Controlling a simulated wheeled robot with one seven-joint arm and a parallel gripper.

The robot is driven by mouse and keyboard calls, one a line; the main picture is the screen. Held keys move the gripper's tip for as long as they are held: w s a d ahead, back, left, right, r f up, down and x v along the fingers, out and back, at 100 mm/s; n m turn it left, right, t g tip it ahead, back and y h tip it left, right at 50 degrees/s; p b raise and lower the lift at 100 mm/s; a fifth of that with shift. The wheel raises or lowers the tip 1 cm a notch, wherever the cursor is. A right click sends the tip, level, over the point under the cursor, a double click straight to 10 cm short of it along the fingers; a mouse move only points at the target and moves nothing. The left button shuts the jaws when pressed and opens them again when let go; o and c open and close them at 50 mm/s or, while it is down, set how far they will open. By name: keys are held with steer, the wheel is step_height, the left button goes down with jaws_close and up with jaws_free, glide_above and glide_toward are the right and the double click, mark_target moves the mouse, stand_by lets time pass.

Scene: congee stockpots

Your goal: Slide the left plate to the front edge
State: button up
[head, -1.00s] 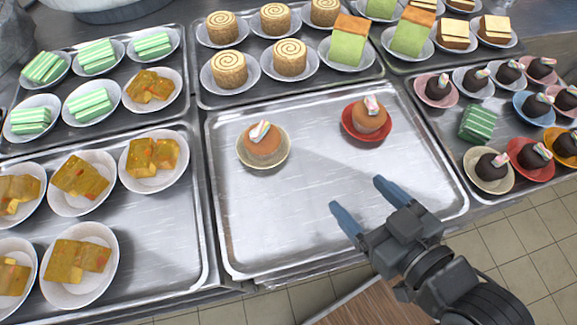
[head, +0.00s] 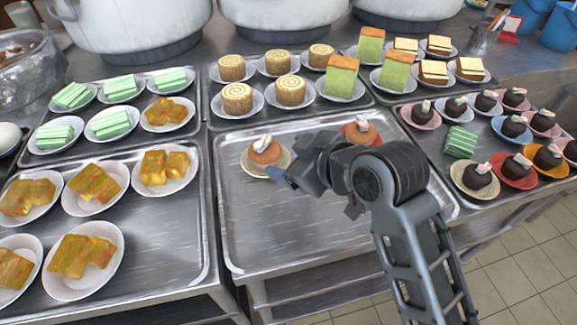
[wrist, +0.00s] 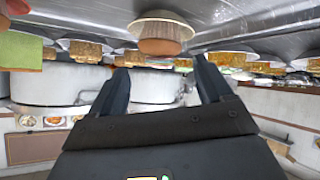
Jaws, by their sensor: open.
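The left plate (head: 284,164), a beige saucer with an orange-brown cake (head: 264,150) on it, sits on the left part of the front metal tray (head: 262,240). My gripper (head: 282,178) is at the plate's right front side, low over the tray, and hides part of the rim. In the wrist view, which looks upside down, the plate (wrist: 160,16) and its cake (wrist: 158,46) lie ahead, between the lines of the two open fingers (wrist: 161,70). Nothing is held. I cannot tell whether a fingertip touches the plate.
A red plate (head: 347,131) with a similar cake is partly hidden behind my arm. Trays with green, yellow and dark cakes stand left, behind and right. Large pots (head: 130,28) stand at the back. The tray's front half is clear.

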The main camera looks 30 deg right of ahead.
mark_target(270, 151)
steer(key=shift+w+r, duration=0.2)
steer(key=shift+r, duration=0.1)
steer(key=shift+w+f, duration=0.1)
steer(key=shift+x, duration=3.75)
